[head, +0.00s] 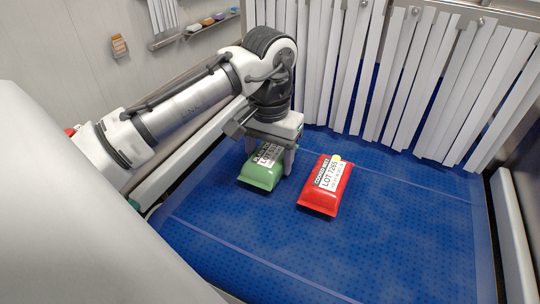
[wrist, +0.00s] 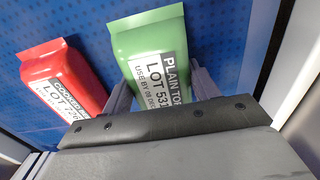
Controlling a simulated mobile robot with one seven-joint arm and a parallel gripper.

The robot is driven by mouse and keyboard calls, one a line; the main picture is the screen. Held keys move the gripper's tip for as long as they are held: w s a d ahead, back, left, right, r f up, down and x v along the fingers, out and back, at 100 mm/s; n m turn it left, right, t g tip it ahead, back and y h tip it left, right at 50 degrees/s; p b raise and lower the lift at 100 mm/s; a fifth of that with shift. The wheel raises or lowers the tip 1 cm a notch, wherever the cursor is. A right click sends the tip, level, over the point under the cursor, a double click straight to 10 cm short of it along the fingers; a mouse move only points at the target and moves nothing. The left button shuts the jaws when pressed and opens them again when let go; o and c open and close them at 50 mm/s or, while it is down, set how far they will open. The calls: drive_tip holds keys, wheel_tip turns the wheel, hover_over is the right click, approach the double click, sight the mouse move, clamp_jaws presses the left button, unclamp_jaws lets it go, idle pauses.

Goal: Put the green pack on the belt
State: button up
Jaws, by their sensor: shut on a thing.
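The green pack (head: 262,167) has a white label and is at the left part of the blue belt (head: 330,262) in the head view. My gripper (head: 270,158) points down over it with a finger on each side. In the wrist view the green pack (wrist: 148,62) stands between the two fingers of my gripper (wrist: 160,88), which are shut on it. Its far end sticks out past the fingers and the rest of its label is hidden by the gripper body. Whether the pack touches the belt or hangs just above it, I cannot tell.
A red pack (head: 326,186) with a white label lies on the belt just right of the green one; it also shows in the wrist view (wrist: 62,72). White strip curtains (head: 400,75) hang across the belt's far side. The belt's near part is clear.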

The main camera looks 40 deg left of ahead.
sight(269, 153)
drive_tip(key=o, duration=1.7)
drive_tip(key=shift+f, duration=0.15)
drive_tip(key=shift+c, duration=0.2)
wheel_tip(269, 153, up, 12)
drive_tip(key=b, duration=0.1)
drive_tip(key=shift+r, duration=0.2)
